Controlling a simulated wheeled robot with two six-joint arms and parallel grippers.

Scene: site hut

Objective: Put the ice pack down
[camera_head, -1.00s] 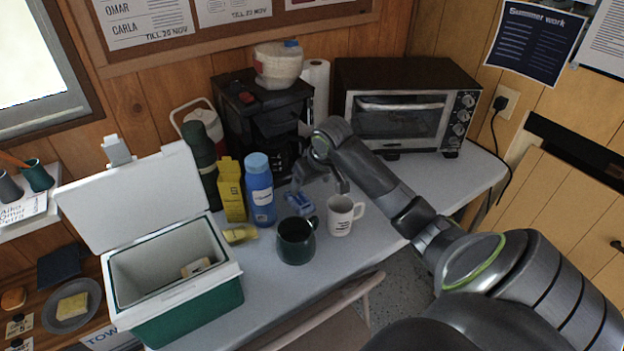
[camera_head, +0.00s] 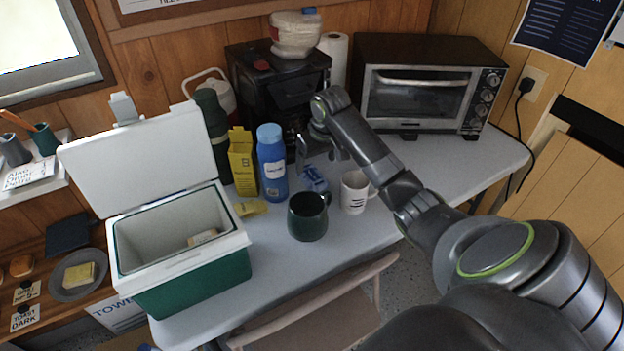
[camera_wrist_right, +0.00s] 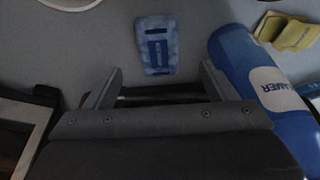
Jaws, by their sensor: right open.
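The ice pack (camera_head: 314,178) is a small blue pack lying on the grey table, behind the dark green mug (camera_head: 308,216) and to the right of the blue bottle (camera_head: 271,163). In the right wrist view the ice pack (camera_wrist_right: 157,44) lies flat, just beyond the open fingers and apart from them. My right gripper (camera_head: 322,158) is above and behind the pack in the head view, and it is open and empty. Its two fingers also show in the right wrist view (camera_wrist_right: 158,88). My left gripper is not in view.
A white mug (camera_head: 355,192) stands to the right of the pack. A yellow carton (camera_head: 241,162) and an open green-and-white cooler (camera_head: 190,282) are at the left. A coffee machine (camera_head: 250,100) and a toaster oven (camera_head: 420,95) stand at the back. The table's right end is clear.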

